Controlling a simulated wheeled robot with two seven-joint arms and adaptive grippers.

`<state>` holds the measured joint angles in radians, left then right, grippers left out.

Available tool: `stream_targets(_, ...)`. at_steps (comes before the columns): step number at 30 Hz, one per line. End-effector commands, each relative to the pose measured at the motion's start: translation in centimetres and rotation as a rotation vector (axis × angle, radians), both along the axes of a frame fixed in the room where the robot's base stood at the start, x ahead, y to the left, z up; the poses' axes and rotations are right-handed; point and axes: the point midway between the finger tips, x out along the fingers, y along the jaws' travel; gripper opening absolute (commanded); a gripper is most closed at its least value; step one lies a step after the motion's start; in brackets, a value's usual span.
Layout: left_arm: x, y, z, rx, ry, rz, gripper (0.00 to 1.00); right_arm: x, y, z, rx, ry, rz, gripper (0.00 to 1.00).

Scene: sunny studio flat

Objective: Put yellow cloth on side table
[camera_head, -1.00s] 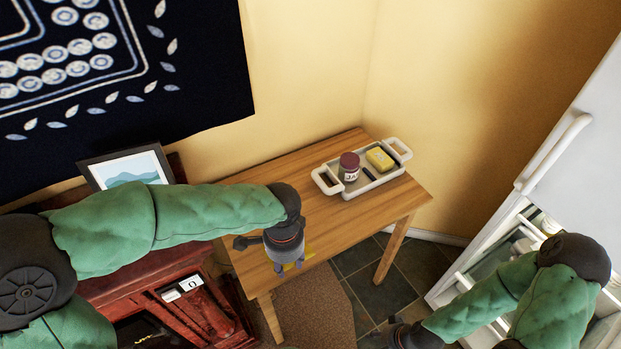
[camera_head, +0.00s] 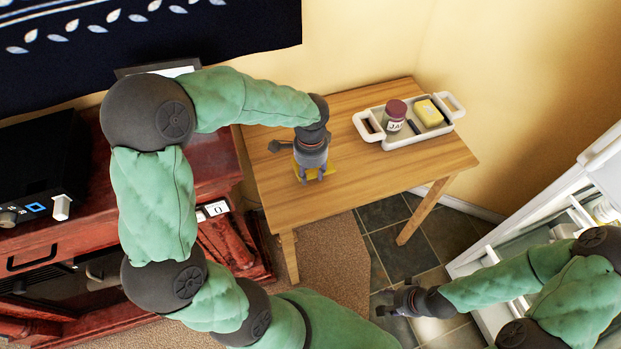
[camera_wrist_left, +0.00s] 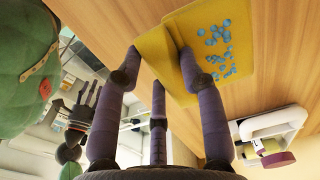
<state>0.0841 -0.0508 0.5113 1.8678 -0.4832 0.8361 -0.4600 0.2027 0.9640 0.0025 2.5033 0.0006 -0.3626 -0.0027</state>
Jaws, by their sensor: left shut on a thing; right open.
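The yellow cloth (camera_head: 327,180) is in my left gripper (camera_head: 312,172), over the left part of the wooden side table (camera_head: 370,180). In the left wrist view the cloth (camera_wrist_left: 155,50) is folded, with blue dots on one part (camera_wrist_left: 215,50), and my left gripper's fingers (camera_wrist_left: 160,65) are shut on it. The tabletop is close behind the cloth; I cannot tell whether they touch. In the head view the gripper hides most of the cloth. My right gripper (camera_head: 395,302) is open and empty, low in front of the table.
A white tray (camera_head: 372,134) stands at the table's back right, holding a jar (camera_head: 394,115) and a yellow block (camera_head: 429,112). The table's middle and front right are bare. A red-brown cabinet (camera_head: 215,160) stands to the left, an open white fridge (camera_head: 560,205) to the right.

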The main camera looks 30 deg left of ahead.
Motion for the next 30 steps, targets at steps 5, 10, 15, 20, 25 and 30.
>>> stream_targets(5,0.7,0.5,-1.6,0.0,0.003,0.0,0.12,0.0,0.0,-0.7,0.0,0.0,0.0,0.46)
stream_targets(10,0.6,0.5,-3.9,0.0,0.001,-0.001,0.12,0.0,0.0,-1.6,0.0,0.0,0.0,0.46)
stream_targets(15,0.7,0.5,-3.9,0.0,-0.001,0.0,0.12,0.0,0.0,-1.5,0.0,0.0,0.0,0.46)
stream_targets(20,0.6,0.5,-4.0,0.0,0.0,0.0,0.12,0.0,0.0,-1.6,0.0,0.0,0.0,0.46)
stream_targets(25,0.6,0.5,-4.2,0.0,0.0,0.0,0.62,0.0,0.0,-1.7,0.0,0.0,0.0,0.46)
stream_targets(30,0.6,0.5,-4.2,0.0,0.0,0.0,0.63,0.0,0.0,-1.7,0.0,0.0,0.0,0.46)
